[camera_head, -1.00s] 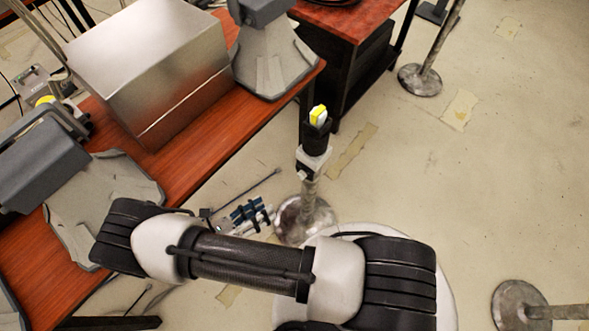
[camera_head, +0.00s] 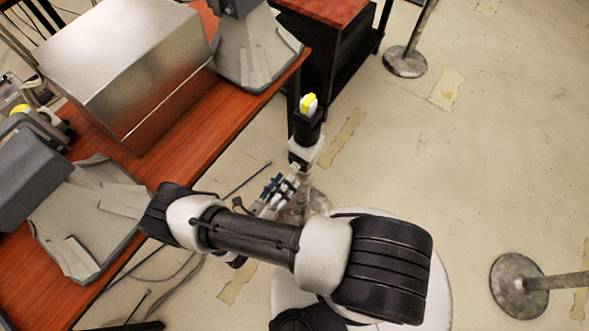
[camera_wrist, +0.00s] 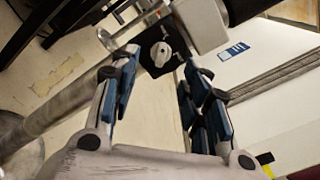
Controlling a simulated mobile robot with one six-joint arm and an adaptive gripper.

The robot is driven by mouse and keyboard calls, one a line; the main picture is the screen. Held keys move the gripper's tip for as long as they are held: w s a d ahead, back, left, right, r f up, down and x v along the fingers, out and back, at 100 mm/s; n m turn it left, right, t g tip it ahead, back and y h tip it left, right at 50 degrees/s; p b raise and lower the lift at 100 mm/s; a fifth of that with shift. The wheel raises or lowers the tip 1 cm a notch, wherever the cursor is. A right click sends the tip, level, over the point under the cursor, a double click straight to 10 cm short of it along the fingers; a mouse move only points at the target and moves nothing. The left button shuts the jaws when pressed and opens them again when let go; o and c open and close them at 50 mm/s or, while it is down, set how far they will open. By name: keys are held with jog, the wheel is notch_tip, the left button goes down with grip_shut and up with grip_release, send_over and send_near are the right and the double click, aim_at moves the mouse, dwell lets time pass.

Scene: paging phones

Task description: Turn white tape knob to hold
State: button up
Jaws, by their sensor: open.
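The white knob (camera_wrist: 161,54) sits on a black square plate (camera_wrist: 151,62) and shows in the wrist view, in the gap between my fingertips. Its pointer position is too small to read surely. My gripper (camera_wrist: 158,70) is open, with blue-padded fingers on either side of the knob in the picture; no contact is visible. In the head view my gripper (camera_head: 272,190) is beside a post-mounted device (camera_head: 306,128) with a black body and a yellow-and-white top. I cannot make out the knob there.
A brown table (camera_head: 182,117) at the left holds a metal box (camera_head: 105,75) and grey devices (camera_head: 75,215). A dark cabinet (camera_head: 325,50) stands behind.

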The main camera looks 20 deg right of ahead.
aim_at(295, 169)
jog(key=x, duration=0.6)
jog(key=shift+b, duration=0.3)
grip_shut()
